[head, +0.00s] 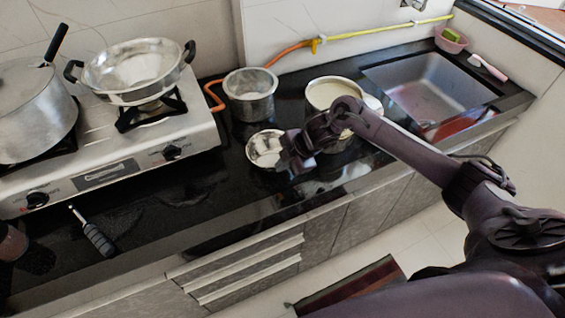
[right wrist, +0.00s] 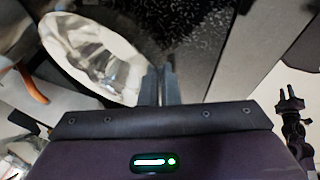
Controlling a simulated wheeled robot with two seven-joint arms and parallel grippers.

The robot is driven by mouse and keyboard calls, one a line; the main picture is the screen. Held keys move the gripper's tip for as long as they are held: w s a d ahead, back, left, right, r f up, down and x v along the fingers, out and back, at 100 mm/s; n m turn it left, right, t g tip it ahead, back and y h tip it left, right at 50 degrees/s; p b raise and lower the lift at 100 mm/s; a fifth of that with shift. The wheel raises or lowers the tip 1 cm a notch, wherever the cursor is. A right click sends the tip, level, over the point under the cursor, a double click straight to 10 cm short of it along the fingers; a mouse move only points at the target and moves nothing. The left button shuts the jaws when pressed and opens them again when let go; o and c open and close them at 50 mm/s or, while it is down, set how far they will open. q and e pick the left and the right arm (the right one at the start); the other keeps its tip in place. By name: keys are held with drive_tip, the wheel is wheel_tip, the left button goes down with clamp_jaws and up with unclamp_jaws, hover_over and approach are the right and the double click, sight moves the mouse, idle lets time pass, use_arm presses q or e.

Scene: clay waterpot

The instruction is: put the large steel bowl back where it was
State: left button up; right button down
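A shiny steel bowl (head: 262,150), which I take to be the large steel bowl, is over the black counter in front of the steel pot. It looks tilted, with its open side toward the head camera. My right gripper (head: 287,152) is at its right edge. In the right wrist view the bowl (right wrist: 95,55) reaches the fingers (right wrist: 161,86), which are close together and seem to pinch its rim. The exact contact is partly hidden, and I cannot tell whether the bowl touches the counter.
A steel pot (head: 250,95) and a pale-filled pot (head: 322,97) stand behind. A two-handled pan (head: 133,72) and a lidded pot (head: 33,115) stand on the stove (head: 110,160). A sink (head: 425,88) is at right. A dark-handled tool (head: 97,238) lies on the front counter, otherwise mostly clear.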

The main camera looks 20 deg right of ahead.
drive_tip(key=c, duration=2.1)
unclamp_jaws()
drive_tip(key=shift+f, duration=0.1)
drive_tip(key=o, duration=0.4)
drive_tip(key=shift+r, duration=0.25)
drive_tip(key=b+v, duration=0.1)
drive_tip(key=v, duration=1.1)
drive_tip(key=shift+f, duration=0.1)
